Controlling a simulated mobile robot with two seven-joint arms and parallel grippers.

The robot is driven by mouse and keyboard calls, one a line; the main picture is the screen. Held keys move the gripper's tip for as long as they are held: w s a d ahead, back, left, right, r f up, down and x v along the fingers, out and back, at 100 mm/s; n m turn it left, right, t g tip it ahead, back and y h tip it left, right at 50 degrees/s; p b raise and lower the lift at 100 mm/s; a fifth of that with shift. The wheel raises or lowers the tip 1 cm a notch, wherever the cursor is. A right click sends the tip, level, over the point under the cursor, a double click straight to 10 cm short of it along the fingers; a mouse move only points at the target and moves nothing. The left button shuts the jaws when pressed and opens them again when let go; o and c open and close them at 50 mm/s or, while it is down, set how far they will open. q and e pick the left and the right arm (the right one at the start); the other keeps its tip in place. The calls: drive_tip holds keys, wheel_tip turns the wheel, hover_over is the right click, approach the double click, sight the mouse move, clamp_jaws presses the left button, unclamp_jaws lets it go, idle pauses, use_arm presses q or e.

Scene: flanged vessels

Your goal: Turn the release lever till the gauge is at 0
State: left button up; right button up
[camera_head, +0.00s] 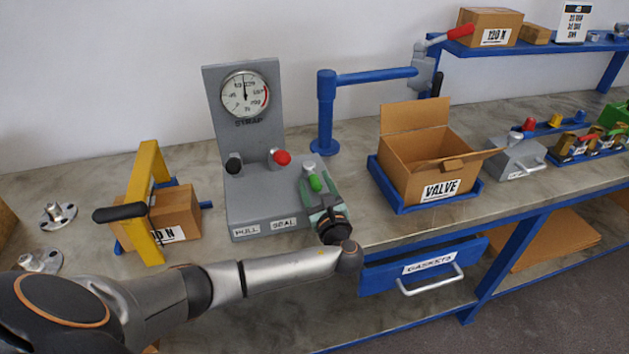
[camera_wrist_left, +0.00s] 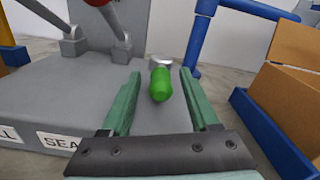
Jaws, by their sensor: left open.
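The grey strapping machine (camera_head: 262,203) stands on the bench, with a round gauge (camera_head: 245,93) on its upright panel. The gauge needle points roughly straight up, away from the low end of the scale. The green-tipped lever (camera_head: 315,182) is at the machine's right side; its green grip shows in the left wrist view (camera_wrist_left: 160,84). My left gripper (camera_head: 322,196) is open, its two green fingers on either side of the green grip, with gaps visible. A label below this lever is hidden by my gripper. My right gripper is not in view.
A black-knobbed lever (camera_head: 234,165) and a red-knobbed lever (camera_head: 280,158) stand on the machine to the left. A blue post (camera_head: 326,112) rises behind. An open carton (camera_head: 428,150) in a blue tray stands close on the right. A yellow frame (camera_head: 146,200) stands left.

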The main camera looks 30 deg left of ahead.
use_arm(q)
drive_tip(key=shift+w+a, duration=0.35)
drive_tip(key=shift+a, duration=0.05)
clamp_jaws()
idle(0.4)
idle(0.9)
